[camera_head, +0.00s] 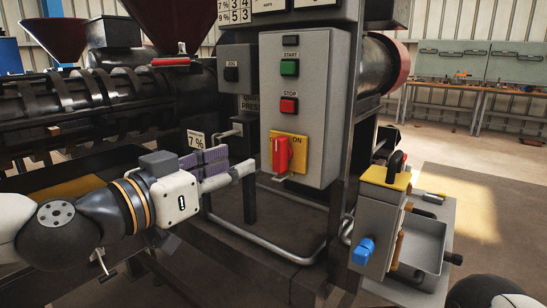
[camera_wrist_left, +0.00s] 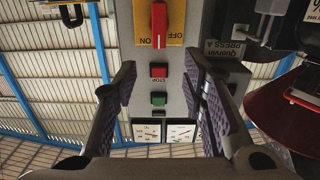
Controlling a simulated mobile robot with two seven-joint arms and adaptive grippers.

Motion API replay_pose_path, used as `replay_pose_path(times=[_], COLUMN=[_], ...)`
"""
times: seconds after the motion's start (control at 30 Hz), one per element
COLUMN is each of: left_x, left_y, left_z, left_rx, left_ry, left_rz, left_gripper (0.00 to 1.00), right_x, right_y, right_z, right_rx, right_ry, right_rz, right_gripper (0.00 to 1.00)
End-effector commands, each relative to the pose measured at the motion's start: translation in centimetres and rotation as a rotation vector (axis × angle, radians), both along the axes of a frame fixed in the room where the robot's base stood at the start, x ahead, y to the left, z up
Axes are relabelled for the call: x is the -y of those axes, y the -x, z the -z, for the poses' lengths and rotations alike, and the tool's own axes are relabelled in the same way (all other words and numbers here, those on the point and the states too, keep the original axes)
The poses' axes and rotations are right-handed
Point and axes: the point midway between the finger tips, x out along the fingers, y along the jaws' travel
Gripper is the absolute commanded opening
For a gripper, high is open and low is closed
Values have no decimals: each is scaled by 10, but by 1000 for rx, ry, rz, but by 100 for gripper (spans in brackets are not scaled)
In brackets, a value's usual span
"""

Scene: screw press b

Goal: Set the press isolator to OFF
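The press isolator is a red rotary handle (camera_head: 281,155) on a yellow plate (camera_head: 299,150), low on a grey control box (camera_head: 330,120). The handle stands upright, and the word ON shows beside its upper end. In the left wrist view, which is upside down, the handle (camera_wrist_left: 159,25) is at the top, with ON and OFF both readable on the plate. My left gripper (camera_head: 228,168) is left of the handle, apart from it. Its purple-padded fingers (camera_wrist_left: 160,80) are spread with nothing between them. My right gripper is out of view.
A green START button (camera_head: 289,68) and a red STOP button (camera_head: 288,105) sit above the isolator. A smaller grey box (camera_head: 236,75) is left. A bent pipe (camera_head: 265,243) runs below. A yellow-topped unit with a blue knob (camera_head: 363,251) stands at lower right.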

Motion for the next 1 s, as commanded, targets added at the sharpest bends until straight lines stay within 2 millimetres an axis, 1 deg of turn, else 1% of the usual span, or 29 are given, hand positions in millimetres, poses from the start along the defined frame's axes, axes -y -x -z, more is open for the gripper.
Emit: replay_pose_path(times=[0.03,0.07,0.17,0.4,0.53,0.6,0.7,0.93,0.97,1.0], left_x=[-1,0,11,47,61,66,69,70,70,70], left_y=[-2,-4,-18,-68,-87,-93,-97,-98,-98,-98], left_z=[-6,-8,-6,-4,-6,-6,-6,-7,-7,-7], left_rx=[18,23,20,16,17,17,19,19,19,19], left_ry=[1,-1,-2,0,0,0,0,0,0,0], left_rz=[-3,-4,-3,-2,-3,-4,-2,-2,-2,-2], left_gripper=[38,38,38,38,38,38,38,38,32,22], right_x=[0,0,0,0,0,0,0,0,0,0], right_y=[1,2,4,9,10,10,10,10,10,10], right_z=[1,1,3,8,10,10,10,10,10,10], right_rx=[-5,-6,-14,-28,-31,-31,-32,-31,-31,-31], right_ry=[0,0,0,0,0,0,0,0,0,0], right_rz=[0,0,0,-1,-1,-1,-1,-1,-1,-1], right_gripper=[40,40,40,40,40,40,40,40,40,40])
